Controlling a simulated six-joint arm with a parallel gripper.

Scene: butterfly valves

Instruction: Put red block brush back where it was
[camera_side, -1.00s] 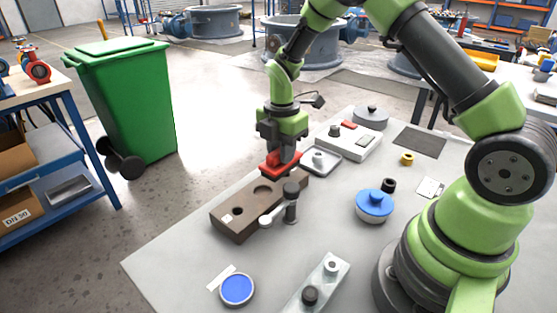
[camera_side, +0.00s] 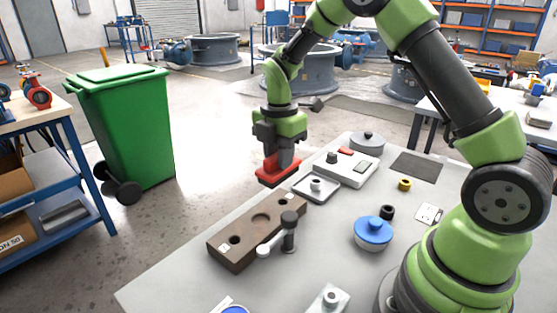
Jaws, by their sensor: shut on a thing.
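My gripper (camera_side: 279,160) points down and is shut on the red block brush (camera_side: 277,173). The brush is held level in the air near the far left edge of the table, above and behind the brown block (camera_side: 237,246) with round holes. The fingers cover part of the brush's top. The square metal tray (camera_side: 316,187) with a small knob-like part in it lies just right of the brush. Where the brush stood before cannot be told from these frames.
A white fixture (camera_side: 350,169) with small parts stands right of the tray. A grey lidded pot (camera_side: 367,143) is behind it. A grey post with a handle (camera_side: 289,230) stands by the brown block. A blue-lidded pot (camera_side: 373,231) is at the centre right.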

